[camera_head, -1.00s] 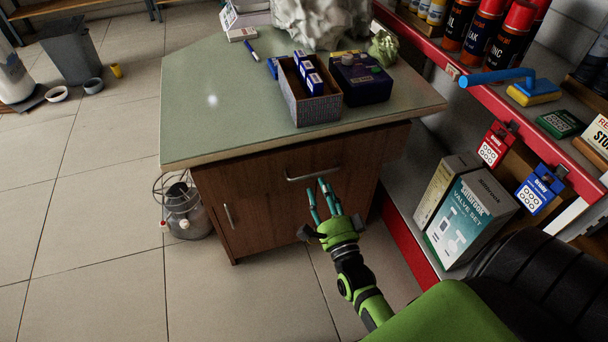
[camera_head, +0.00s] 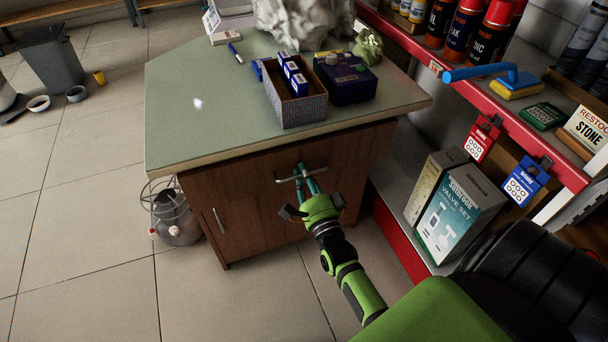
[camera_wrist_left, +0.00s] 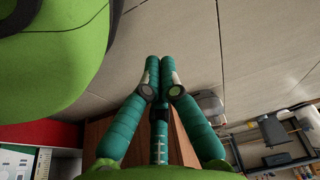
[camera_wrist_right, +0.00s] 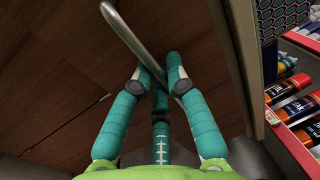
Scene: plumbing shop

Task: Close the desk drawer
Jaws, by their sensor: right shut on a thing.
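The desk (camera_head: 232,213) is a brown wooden cabinet with a green-grey top (camera_head: 205,115). Its drawer (camera_head: 345,150) is under the top and carries a metal bar handle (camera_head: 283,180). I cannot tell how far the drawer stands out. My right gripper (camera_head: 304,172) is at the handle, with its teal fingers shut on it. In the right wrist view the handle (camera_wrist_right: 128,30) runs slantwise between the fingers (camera_wrist_right: 159,76). My left gripper (camera_wrist_left: 160,66) shows only in its wrist view, its fingers together and empty, above the floor.
An open box (camera_head: 303,110) with blue packs and a dark blue case (camera_head: 345,82) stand on the desk. A red-edged shelf (camera_head: 540,150) with boxes and cans is close on the right. A wire-caged jar (camera_head: 175,218) stands left of the desk. The tiled floor in front is free.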

